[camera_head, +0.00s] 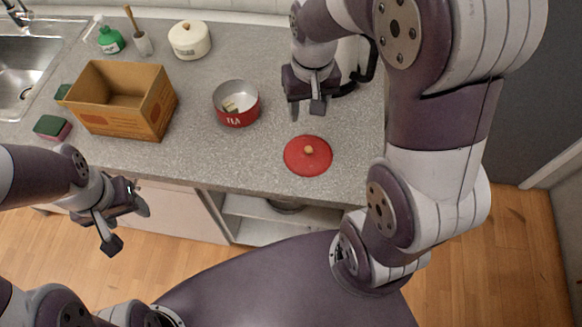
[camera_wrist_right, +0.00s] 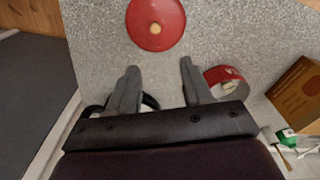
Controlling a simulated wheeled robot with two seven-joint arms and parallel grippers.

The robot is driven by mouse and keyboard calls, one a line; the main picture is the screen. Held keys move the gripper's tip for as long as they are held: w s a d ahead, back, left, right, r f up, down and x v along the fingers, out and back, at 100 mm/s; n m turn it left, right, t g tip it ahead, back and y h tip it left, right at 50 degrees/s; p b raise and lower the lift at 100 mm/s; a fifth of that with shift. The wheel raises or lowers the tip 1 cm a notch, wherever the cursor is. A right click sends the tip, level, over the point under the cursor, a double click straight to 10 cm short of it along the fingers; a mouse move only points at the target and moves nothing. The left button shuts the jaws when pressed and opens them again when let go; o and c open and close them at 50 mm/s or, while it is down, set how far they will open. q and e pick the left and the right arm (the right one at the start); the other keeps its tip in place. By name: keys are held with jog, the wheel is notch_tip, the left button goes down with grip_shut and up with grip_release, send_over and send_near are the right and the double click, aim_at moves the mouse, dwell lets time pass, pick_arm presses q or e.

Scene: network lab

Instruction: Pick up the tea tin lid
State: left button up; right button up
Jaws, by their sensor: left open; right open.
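The red round tea tin lid (camera_head: 308,161) with a small tan knob lies flat on the grey counter near its front edge. It also shows in the right wrist view (camera_wrist_right: 156,22), ahead of the fingertips. The red tea tin (camera_head: 237,108), with white lettering, stands open to the left of the lid with something small and pale inside. My right gripper (camera_head: 306,112) is open and empty above the counter, behind the lid and apart from it. My left gripper (camera_head: 127,229) is open and empty in front of the counter, over the floor side.
A cardboard box (camera_head: 120,120) stands on the left of the counter, with a sponge (camera_head: 52,128) beside it. A white lidded pot (camera_head: 189,40), a green bottle (camera_head: 110,40) and a brush holder (camera_head: 143,44) stand behind. A dark-handled object partly hides behind my right gripper. The counter around the lid is clear.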

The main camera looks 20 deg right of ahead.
jog(key=s, duration=0.1)
send_over(309, 149)
jog(key=w, duration=0.2)
jog(key=shift+g, duration=0.4)
jog(key=f, duration=0.6)
jog(key=shift+s+a, duration=0.1)
jog(key=shift+s, duration=0.15)
jog(key=f, duration=0.2)
jog(key=s+f, duration=0.1)
jog(key=f, duration=0.3)
jog(key=shift+s, duration=0.3)
jog(key=shift+w+f, duration=0.2)
jog(key=shift+f, duration=0.1)
jog(key=shift+s+r, duration=0.1)
jog(key=shift+s, duration=0.05)
jog(key=c, duration=0.5)
grip_shut()
